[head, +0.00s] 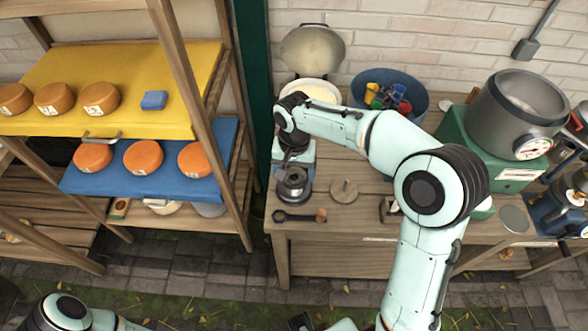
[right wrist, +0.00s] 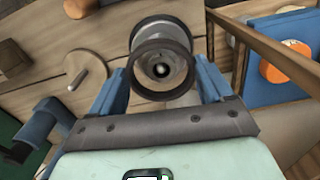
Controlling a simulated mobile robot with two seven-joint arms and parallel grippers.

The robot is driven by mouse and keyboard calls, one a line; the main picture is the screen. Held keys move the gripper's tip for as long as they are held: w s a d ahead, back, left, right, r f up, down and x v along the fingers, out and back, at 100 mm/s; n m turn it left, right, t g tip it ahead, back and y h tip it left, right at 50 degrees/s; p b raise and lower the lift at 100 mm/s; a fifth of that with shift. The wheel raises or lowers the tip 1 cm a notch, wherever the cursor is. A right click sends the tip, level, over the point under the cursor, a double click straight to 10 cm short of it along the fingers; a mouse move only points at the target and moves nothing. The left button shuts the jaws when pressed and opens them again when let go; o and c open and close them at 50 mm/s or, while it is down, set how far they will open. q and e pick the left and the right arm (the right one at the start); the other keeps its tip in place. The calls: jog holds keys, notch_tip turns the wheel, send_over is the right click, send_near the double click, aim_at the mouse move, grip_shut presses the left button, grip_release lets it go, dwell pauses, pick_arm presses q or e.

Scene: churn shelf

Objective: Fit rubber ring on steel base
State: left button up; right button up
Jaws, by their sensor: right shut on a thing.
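The rubber ring (right wrist: 135,80) is dark and round. My right gripper (right wrist: 163,84) is shut on it, with one blue finger at each side. The steel base (right wrist: 165,25) shows behind and through the ring in the right wrist view, its round centre knob inside the ring's opening. In the head view the steel base (head: 294,190) stands near the bench's left front, and my right gripper (head: 293,166) is right over it, partly hidden by my wrist. I cannot tell whether ring and base touch. My left gripper is out of view.
A wooden disc with a peg (head: 344,190) lies to the right of the base. A dark wrench (head: 298,216) lies in front. A blue bucket (head: 410,90) and a steel pot (head: 515,110) stand further back. A shelf with orange cheeses (head: 142,157) is at left.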

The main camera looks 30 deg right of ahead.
aim_at(294, 179)
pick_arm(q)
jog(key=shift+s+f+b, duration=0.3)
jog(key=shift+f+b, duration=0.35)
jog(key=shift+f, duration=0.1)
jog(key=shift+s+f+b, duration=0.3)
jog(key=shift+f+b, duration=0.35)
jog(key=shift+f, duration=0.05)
pick_arm(e)
jog(key=shift+f, duration=2.3)
jog(key=o, duration=0.9)
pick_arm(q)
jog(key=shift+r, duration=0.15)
pick_arm(e)
jog(key=shift+r, duration=0.2)
jog(key=shift+r+p, duration=1.6)
jog(key=shift+r, duration=0.6)
jog(key=shift+r+p, duration=1.2)
jog(key=shift+r, duration=0.8)
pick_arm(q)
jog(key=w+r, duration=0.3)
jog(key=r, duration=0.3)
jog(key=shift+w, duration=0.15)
pick_arm(e)
jog(key=shift+f, duration=0.1)
